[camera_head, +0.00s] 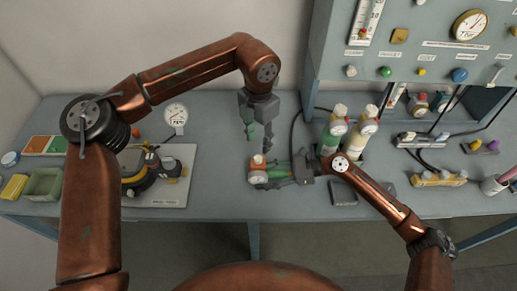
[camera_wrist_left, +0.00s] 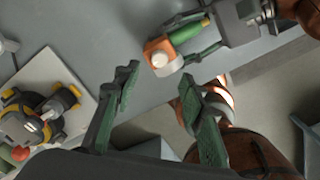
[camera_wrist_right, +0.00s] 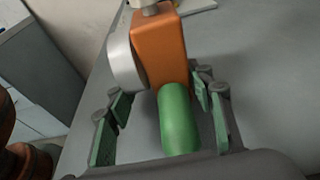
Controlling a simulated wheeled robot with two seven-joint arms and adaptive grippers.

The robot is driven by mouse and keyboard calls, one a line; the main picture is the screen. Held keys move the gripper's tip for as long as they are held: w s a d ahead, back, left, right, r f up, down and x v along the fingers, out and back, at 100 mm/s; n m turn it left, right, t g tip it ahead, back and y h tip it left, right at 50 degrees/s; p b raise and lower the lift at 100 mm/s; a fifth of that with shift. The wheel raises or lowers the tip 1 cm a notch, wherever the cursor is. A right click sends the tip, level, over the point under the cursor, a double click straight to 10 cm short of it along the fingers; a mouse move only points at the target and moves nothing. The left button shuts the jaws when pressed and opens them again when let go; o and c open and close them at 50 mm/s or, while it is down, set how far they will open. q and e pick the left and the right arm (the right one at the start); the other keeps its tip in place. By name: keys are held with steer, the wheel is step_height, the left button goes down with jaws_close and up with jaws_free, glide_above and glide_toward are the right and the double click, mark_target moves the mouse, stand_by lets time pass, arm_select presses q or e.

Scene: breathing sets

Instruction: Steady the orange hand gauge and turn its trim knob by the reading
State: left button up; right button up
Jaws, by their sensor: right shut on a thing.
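The orange hand gauge (camera_head: 257,177) is at the middle front of the bench. Its orange body shows in the left wrist view (camera_wrist_left: 153,46), with a pale trim knob (camera_wrist_left: 159,60) on it. In the right wrist view the orange body (camera_wrist_right: 162,45) has a round pale dial housing (camera_wrist_right: 122,60) on its side, seen edge-on; its reading is hidden. My right gripper (camera_wrist_right: 160,105) is shut on the gauge's green handle (camera_wrist_right: 178,120). My left gripper (camera_head: 258,147) points down just above the gauge. In its wrist view it is open and empty (camera_wrist_left: 158,85), apart from the knob.
A pale board (camera_head: 178,188) with a yellow-black device (camera_head: 143,170) and an upright dial (camera_head: 175,115) is at left. A gauge panel (camera_head: 425,50) rises at back right. The bench's front edge is close.

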arm_select(q)
steer(key=shift+r, duration=2)
arm_select(e)
steer(key=o, duration=0.9)
steer(key=shift+o, duration=0.2)
